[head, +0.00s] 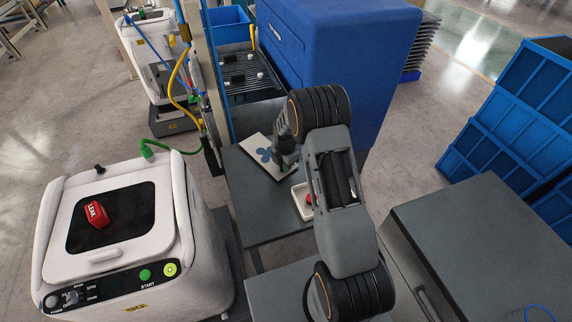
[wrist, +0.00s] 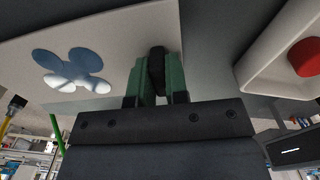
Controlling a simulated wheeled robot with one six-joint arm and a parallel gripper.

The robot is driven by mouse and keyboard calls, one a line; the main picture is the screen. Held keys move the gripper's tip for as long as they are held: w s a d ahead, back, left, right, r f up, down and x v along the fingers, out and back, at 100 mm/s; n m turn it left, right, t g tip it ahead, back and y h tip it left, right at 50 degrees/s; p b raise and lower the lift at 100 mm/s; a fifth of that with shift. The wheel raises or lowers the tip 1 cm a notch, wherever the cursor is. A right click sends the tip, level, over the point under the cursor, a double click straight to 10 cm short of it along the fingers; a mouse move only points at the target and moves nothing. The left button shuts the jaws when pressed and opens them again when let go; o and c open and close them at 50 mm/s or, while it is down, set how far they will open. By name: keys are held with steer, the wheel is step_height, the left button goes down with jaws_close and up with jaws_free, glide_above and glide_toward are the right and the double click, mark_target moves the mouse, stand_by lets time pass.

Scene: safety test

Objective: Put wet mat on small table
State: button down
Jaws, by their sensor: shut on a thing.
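The wet mat (head: 270,173) is a thin pale sheet with a blue puddle-shaped patch on it. It is over the back part of the small grey table (head: 250,208); I cannot tell whether it rests on the top or is just above it. The underside of the mat is hidden.
A white tray (head: 297,190) with a red object (head: 308,199) stands right of the mat on the small table. A white machine (head: 150,255) with a red "LEAK" tag (head: 96,214) is at left. A blue cabinet (head: 340,50) stands behind; a grey cabinet (head: 480,220) is at right.

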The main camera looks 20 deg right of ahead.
steer(key=shift+f+b, duration=0.45)
steer(key=shift+f, duration=0.1)
steer(key=c, duration=1.1)
jaws_free()
steer(key=shift+o, duration=0.2)
step_height(320, 180, up, 14)
steer(key=b, duration=0.2)
steer(key=s+a+r+m+t, duration=0.2)
steer(key=s+r+m, duration=0.3)
steer(key=s+m, duration=0.6)
steer(key=s+a+r+m+t, duration=0.1)
steer(key=s+r+m+t, duration=0.1)
steer(key=s+r+m, duration=0.4)
steer(key=s+m, duration=0.5)
steer(key=s, duration=0.1)
steer(key=shift+s+a+r, duration=0.3)
steer(key=shift+s+a, duration=0.05)
steer(key=shift+s, duration=0.05)
